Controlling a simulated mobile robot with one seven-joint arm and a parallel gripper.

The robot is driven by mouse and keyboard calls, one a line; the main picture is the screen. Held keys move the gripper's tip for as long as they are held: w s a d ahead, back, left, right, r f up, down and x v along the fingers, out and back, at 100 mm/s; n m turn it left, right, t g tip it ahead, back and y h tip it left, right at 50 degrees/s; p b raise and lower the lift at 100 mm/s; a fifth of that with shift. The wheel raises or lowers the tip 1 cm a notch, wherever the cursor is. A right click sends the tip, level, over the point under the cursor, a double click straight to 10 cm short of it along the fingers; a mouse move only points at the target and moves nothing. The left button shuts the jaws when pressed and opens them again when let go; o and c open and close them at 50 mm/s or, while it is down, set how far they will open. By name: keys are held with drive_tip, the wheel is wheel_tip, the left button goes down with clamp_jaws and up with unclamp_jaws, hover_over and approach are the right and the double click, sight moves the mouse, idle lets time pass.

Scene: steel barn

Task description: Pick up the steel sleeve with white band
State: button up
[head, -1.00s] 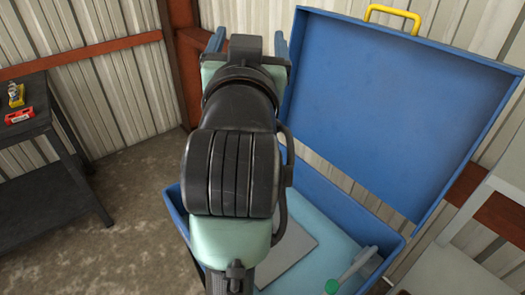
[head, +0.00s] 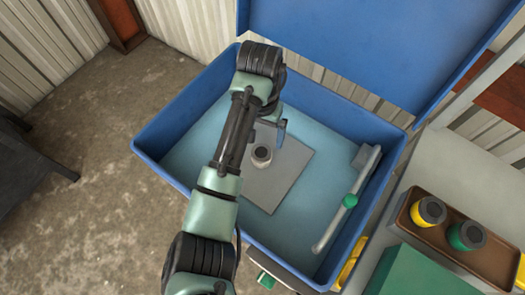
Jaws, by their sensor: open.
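A small steel sleeve (head: 261,155) with a dark round opening and a pale band stands upright on a grey plate (head: 288,187) inside the open blue case (head: 168,168). My arm reaches over the case from the front. My gripper (head: 280,134) is open, just behind and to the right of the sleeve in the picture.
A grey lever with a green knob (head: 350,201) lies along the case's right side. The raised blue lid (head: 350,45) stands behind. On the right, a brown tray (head: 487,266) holds yellow-banded (head: 428,211) and green-banded (head: 467,236) sleeves beside a green box (head: 412,272).

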sight(261, 153)
wheel_tip(261, 153, down, 4)
drive_tip(key=f, duration=0.5)
drive_tip(key=shift+s, duration=0.25)
drive_tip(key=shift+c, duration=0.3)
clamp_jaws()
